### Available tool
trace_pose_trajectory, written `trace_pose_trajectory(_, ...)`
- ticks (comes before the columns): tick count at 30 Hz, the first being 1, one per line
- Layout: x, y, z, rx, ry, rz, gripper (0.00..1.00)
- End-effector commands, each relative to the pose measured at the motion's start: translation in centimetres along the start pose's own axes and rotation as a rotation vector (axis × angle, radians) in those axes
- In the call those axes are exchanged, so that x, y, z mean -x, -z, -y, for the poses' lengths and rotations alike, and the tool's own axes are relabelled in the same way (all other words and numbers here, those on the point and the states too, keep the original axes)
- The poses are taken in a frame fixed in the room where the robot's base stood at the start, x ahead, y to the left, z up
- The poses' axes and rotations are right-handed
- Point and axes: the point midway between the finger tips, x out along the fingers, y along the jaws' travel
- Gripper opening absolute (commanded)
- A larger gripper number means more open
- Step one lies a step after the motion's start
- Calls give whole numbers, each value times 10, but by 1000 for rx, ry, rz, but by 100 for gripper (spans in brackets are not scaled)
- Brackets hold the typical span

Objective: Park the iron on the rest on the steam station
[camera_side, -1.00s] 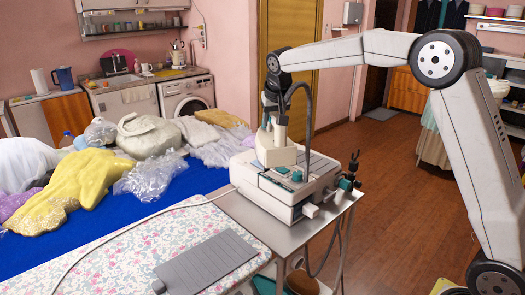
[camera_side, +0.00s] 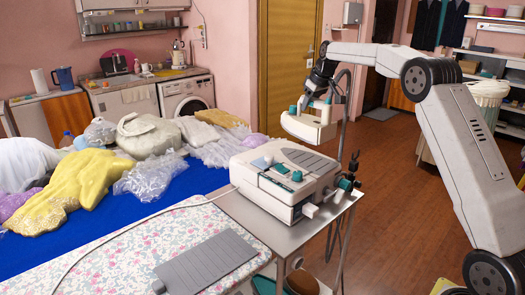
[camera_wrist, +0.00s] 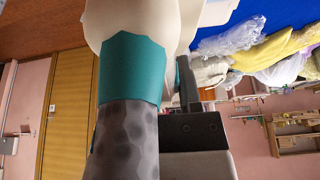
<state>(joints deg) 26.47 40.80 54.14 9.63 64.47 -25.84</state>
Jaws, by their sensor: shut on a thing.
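The iron (camera_side: 308,127), cream with teal parts, hangs in the air above the far right part of the steam station (camera_side: 262,190), clear of its top. My gripper (camera_side: 318,97) is shut on the iron's handle from above. The rest, a grey ribbed pad (camera_side: 312,162), shows bare on the station's top, below the iron. In the wrist view the iron's cream and teal body with its grey handle (camera_wrist: 127,135) fills the middle, beside a dark gripper part (camera_wrist: 190,132). The iron's sole is hidden.
The station stands on a metal cart (camera_side: 235,208). A flowered ironing board (camera_side: 110,255) with a grey ribbed mat (camera_side: 207,263) is in front. A dark cord (camera_side: 345,110) hangs beside the iron. Bagged garments (camera_side: 150,175) lie on blue cloth at left. The floor at right is open.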

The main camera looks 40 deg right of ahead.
Motion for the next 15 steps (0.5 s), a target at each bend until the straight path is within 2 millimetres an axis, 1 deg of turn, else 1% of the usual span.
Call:
trace_pose_trajectory(1, 2, 1, -8, 9, 3, -6, 0)
trace_pose_trajectory(9, 3, 0, -26, 50, 19, -5, 0)
trace_pose_trajectory(15, -14, -7, -25, 51, 20, -3, 0)
